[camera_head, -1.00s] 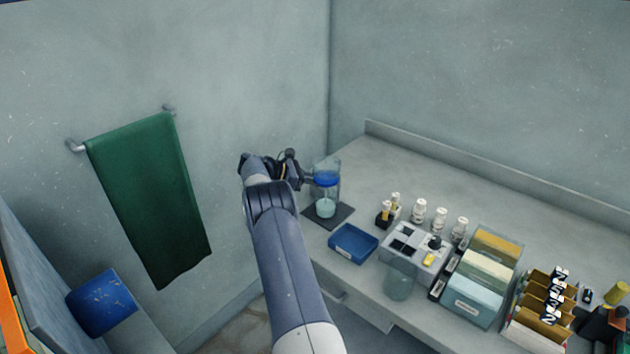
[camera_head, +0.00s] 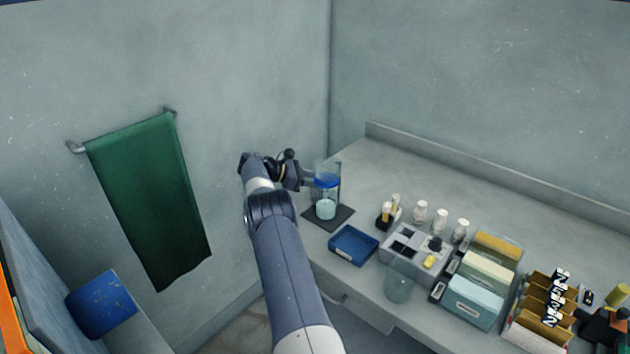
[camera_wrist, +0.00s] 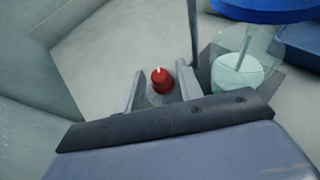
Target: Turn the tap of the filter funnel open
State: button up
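The filter funnel (camera_head: 326,182), a clear vessel with a blue band, stands at the far left corner of the bench above a small beaker (camera_head: 326,209) of pale liquid. In the wrist view the funnel's blue part (camera_wrist: 265,8) is at the top right, with the beaker (camera_wrist: 238,76) below it. A red tap (camera_wrist: 162,80) shows between the two fingers of my gripper (camera_wrist: 161,88), with a gap visible on each side. My gripper (camera_head: 303,179) is at the funnel's left side in the head view, its fingertips partly hidden.
A dark mat (camera_head: 340,219) lies under the beaker, and a thin stand rod (camera_wrist: 193,35) is close to my right finger. A blue tray (camera_head: 352,246), small bottles (camera_head: 420,212) and a grey rack (camera_head: 396,262) stand to the right. A green towel (camera_head: 150,200) hangs on the left wall.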

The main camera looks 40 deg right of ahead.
jog(key=shift+o, duration=0.5)
jog(key=shift+w+a, duration=0.1)
jog(key=shift+w+a+r, duration=0.1)
jog(key=shift+w+a, duration=0.1)
jog(key=shift+a, duration=0.05)
jog(key=b+v, duration=0.1)
jog(key=v, duration=0.5)
jog(key=shift+a+r, duration=0.15)
jog(key=shift+a, duration=0.05)
jog(key=shift+w, duration=0.1)
